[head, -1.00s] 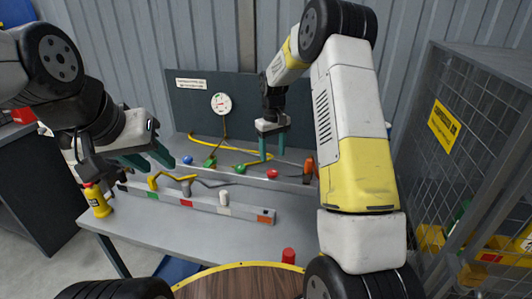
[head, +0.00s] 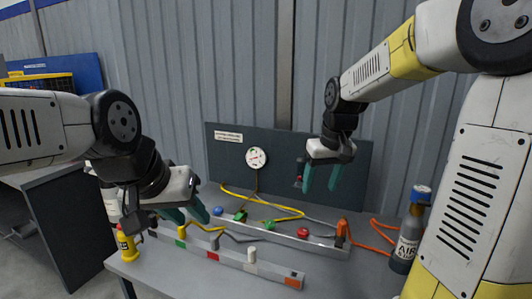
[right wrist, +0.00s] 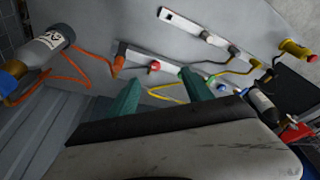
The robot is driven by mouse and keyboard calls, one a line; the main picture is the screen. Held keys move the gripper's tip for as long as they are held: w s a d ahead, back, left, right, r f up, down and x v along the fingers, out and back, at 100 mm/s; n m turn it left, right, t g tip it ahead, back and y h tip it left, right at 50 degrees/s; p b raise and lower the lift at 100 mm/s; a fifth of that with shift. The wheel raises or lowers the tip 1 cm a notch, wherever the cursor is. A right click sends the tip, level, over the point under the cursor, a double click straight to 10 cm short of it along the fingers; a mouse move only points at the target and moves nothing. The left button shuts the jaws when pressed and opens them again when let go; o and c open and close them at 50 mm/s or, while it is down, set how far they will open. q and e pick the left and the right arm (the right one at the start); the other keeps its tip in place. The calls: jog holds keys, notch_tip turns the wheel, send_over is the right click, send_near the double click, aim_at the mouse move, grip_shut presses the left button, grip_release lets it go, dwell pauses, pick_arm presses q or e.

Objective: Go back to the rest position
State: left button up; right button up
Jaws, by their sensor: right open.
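My right gripper (head: 322,183) is open and empty. Its two teal fingers hang down in front of the dark back panel (head: 355,165), above the back of the bench. In the right wrist view the same fingers (right wrist: 160,97) stand apart with nothing between them. My left gripper (head: 188,217) is at the left of the bench, its teal fingers apart and no object visible between them. It is close above the left end of the grey front rail (head: 230,257), near the yellow handle (head: 182,231); I cannot tell whether it touches anything.
A back rail (head: 320,243) carries blue, green and red knobs and an orange fitting (head: 341,232). An air bottle (head: 408,240) with an orange hose stands at the right. A gauge (head: 256,158) is on the panel.

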jog(key=s+r+m+t+y, duration=0.1)
jog(key=s+r+m+t, duration=0.1)
jog(key=s, duration=1.6)
jog(key=shift+s+a+r+t, duration=0.15)
jog(key=shift+s+r+t, duration=0.2)
jog(key=shift+r+t, duration=0.25)
